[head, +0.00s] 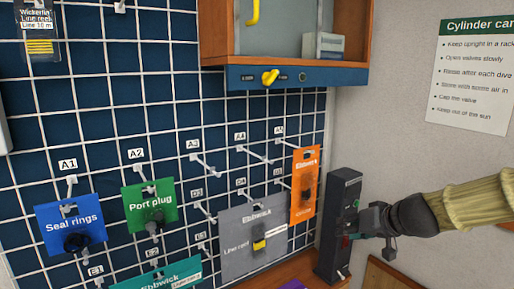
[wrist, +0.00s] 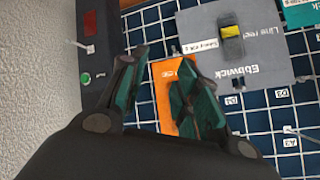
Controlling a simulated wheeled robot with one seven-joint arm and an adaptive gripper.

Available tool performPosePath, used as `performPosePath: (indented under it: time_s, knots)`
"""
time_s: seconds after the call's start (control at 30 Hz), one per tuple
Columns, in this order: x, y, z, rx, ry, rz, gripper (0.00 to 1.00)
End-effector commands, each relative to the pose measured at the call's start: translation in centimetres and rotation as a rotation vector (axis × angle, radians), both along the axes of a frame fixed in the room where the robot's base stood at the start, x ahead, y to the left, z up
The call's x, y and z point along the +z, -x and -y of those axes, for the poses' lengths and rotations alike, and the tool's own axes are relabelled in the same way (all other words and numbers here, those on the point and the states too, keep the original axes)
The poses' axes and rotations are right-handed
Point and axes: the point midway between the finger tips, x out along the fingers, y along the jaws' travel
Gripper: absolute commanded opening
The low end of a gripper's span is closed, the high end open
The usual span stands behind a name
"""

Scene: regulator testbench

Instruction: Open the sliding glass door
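A wooden cabinet (head: 216,40) is at the top of the head view, cut off by the frame edge. A pale pane that looks like the glass door (head: 285,22) is in its front, with a yellow handle (head: 254,9) at its left. How far the door is open cannot be told. My gripper (head: 364,227) is well below and right of the handle, beside a dark upright box (head: 341,200). In the wrist view my gripper (wrist: 160,62) has its fingers apart with nothing held between them. The cabinet is not in the wrist view.
A blue strip with a yellow knob (head: 270,77) runs under the cabinet. A white item (head: 326,46) stands inside. Hooks and hanging cards, including an orange card (head: 305,185) and a grey card (head: 252,240), project from the grid wall. A poster (head: 474,75) is on the right wall.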

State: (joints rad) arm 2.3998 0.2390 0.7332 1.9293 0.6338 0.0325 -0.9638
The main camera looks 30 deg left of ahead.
Motion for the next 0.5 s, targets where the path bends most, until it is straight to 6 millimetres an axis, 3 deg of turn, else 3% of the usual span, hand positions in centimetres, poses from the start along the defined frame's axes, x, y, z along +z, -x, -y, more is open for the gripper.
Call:
performPosePath:
  time_s: [0.03, 0.17, 0.27, 0.4, 0.5]
  knots:
    - [5.1, -0.3, -1.4, 0.032, -0.039, 0.051, 0.32]
    - [17.1, 0.6, -4.7, 0.128, -0.129, 0.174, 0.32]
    - [26.2, 2.5, -6.7, 0.203, -0.197, 0.274, 0.32]
    - [38.4, 6.5, -8.6, 0.308, -0.289, 0.416, 0.32]
    - [45.6, 9.8, -9.4, 0.373, -0.345, 0.506, 0.32]
